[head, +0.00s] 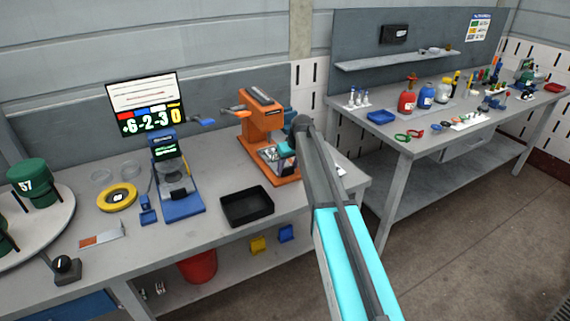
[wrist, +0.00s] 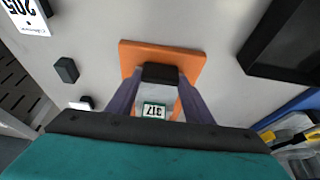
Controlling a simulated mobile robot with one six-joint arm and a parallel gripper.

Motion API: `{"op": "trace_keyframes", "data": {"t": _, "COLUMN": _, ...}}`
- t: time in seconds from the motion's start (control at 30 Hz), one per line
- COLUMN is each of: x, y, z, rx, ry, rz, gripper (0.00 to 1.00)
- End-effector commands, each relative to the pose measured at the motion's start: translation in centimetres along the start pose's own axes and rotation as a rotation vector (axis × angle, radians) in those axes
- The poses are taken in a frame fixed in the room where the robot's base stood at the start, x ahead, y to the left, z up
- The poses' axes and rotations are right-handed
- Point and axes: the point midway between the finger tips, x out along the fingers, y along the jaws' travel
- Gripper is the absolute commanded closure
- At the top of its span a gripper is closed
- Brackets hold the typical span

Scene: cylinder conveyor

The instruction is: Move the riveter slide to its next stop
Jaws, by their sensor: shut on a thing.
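The orange riveter (head: 262,122) stands on the bench at the middle of the head view. Its orange base plate shows in the wrist view (wrist: 191,58). My gripper (head: 280,155) is at the riveter's front, under its upper part. In the wrist view my gripper's two purple fingers (wrist: 158,95) are closed on the riveter slide, from both sides. The slide shows there as a black block (wrist: 160,73) with a pale part below and a small green-edged label reading 317 (wrist: 153,110). My arm hides part of the riveter's right side. The slide's stops cannot be made out.
A black tray (head: 247,220) lies left of the riveter's base. A blue device (head: 180,203) and a yellow ring (head: 117,209) stand farther left. A display (head: 147,89) reads +6-2-30. A second bench (head: 395,132) is at right.

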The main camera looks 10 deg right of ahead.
Motion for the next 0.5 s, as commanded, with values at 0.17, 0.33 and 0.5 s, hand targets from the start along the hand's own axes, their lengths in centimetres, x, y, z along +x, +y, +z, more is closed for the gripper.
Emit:
{"op": "trace_keyframes", "data": {"t": 0.17, "x": -1.2, "y": 0.0, "z": 3.2, "rx": 0.000, "ry": -0.001, "rz": 0.002, "gripper": 0.93}}
{"op": "trace_keyframes", "data": {"t": 0.33, "x": -2.2, "y": -0.1, "z": 5.8, "rx": -0.001, "ry": -0.002, "rz": 0.002, "gripper": 0.93}}
{"op": "trace_keyframes", "data": {"t": 0.5, "x": -3.2, "y": 0.0, "z": 8.1, "rx": 0.000, "ry": -0.003, "rz": 0.002, "gripper": 0.93}}
